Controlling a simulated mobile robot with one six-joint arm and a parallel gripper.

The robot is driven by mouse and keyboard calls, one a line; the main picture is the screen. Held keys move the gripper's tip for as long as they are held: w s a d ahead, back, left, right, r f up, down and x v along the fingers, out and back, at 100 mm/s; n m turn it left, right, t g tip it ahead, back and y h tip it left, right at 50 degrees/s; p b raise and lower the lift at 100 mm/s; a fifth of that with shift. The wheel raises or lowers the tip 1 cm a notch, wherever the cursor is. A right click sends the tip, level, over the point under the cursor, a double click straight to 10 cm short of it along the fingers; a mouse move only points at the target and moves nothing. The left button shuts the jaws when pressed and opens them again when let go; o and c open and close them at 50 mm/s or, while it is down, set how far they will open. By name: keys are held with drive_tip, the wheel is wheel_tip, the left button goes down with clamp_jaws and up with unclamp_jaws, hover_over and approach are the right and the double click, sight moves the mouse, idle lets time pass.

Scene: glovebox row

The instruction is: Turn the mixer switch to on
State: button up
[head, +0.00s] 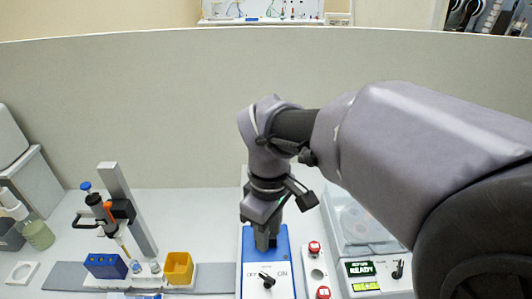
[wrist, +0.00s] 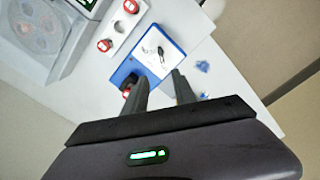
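The mixer is a blue box (head: 284,249) with a white top panel marked OFF on the left and ON on the right. Its black switch lever (head: 267,280) slants from upper left to lower right, its upper end toward the OFF side. In the wrist view the blue box (wrist: 180,54) and the switch (wrist: 161,53) lie beyond the fingertips. My gripper (head: 266,243) points down over the back part of the mixer, behind the switch. In the wrist view the fingers of my gripper (wrist: 161,80) are apart with nothing between them, not touching the switch.
A panel with two red buttons (head: 314,248) stands right of the mixer, and a clear-lidded device with a READY display (head: 361,269) beyond it. At left are a pipette stand (head: 126,205), a blue rack (head: 105,265) and a yellow box (head: 179,268). A grey wall rises behind.

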sight(267, 277)
wheel_tip(267, 277, down, 17)
drive_tip(key=b, duration=0.7)
drive_tip(key=shift+a+f, duration=0.1)
drive_tip(key=shift+a, duration=0.05)
drive_tip(key=shift+c, duration=0.4)
clamp_jaws()
